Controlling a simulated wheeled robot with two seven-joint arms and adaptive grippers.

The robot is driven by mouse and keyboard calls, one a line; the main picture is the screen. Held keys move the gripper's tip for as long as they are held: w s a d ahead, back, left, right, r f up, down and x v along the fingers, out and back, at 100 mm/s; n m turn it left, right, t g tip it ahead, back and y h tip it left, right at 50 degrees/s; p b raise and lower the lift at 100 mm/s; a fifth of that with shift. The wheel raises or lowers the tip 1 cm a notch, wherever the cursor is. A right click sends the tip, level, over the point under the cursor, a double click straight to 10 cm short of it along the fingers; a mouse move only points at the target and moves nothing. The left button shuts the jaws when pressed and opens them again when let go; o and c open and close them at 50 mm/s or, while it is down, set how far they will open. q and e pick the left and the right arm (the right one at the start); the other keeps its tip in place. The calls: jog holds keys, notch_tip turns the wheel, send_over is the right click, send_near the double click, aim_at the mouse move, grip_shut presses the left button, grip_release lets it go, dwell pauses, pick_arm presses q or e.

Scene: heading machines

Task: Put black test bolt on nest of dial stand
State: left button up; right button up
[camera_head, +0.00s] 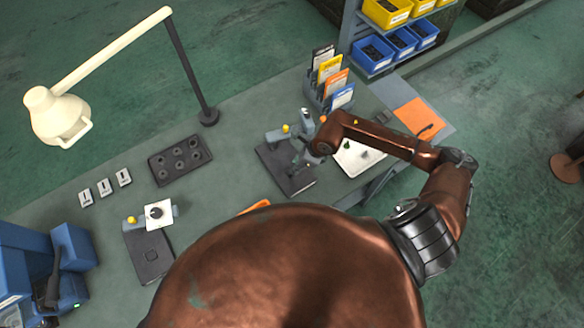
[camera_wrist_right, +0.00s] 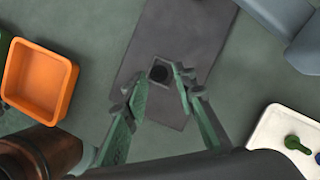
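My right gripper (camera_head: 303,158) is over the dark base of the right-hand dial stand (camera_head: 268,158). In the right wrist view its green fingers (camera_wrist_right: 154,82) are spread apart with nothing between the tips. Near the tips is the stand's square grey nest (camera_wrist_right: 158,88) on the dark base plate (camera_wrist_right: 190,25). A round black piece (camera_wrist_right: 158,73) sits within the nest; it looks like the black test bolt's head, but I cannot tell it surely from a hole. The fingers appear clear of it. My left gripper is not in view.
A white tray (camera_head: 345,166) with a green bolt (camera_wrist_right: 292,142) is right of the stand. Another dial stand (camera_head: 150,262), a dark block with round wells (camera_head: 180,160) and a lamp (camera_head: 62,115) are further left.

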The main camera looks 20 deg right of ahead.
jog(key=b+v, duration=0.1)
jog(key=v, duration=0.7)
